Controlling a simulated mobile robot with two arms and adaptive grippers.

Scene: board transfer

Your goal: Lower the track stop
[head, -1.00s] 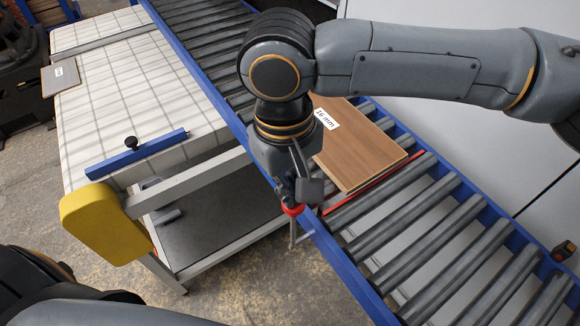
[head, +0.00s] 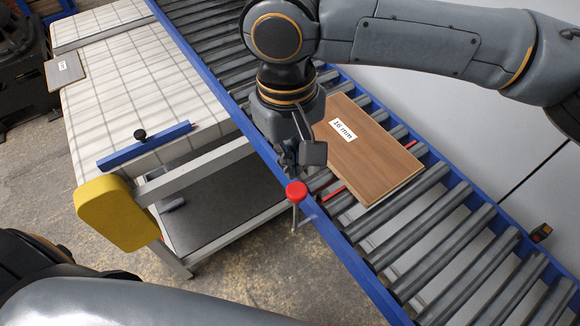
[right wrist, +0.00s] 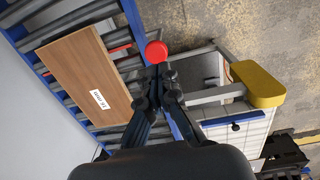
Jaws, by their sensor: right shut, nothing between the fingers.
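The track stop is a red bar (head: 336,192) lying across the roller track (head: 440,215). Its other end shows beyond the board, and the middle is hidden under it. Its red round knob (head: 296,192) stands on a grey rod at the track's near blue rail. A brown board (head: 370,155) labelled "16 mm" lies on the rollers over the bar. My right gripper (head: 288,168) is shut and empty, just above and behind the knob. In the right wrist view its fingertips (right wrist: 160,82) are close to the knob (right wrist: 156,51); I cannot tell if they touch. My left gripper is out of view.
Left of the track stands a gridded white table (head: 120,90) with a blue fence (head: 145,147) and a yellow end piece (head: 116,210). A grey-brown panel (head: 66,72) lies at its far left edge. The rollers at the lower right are clear.

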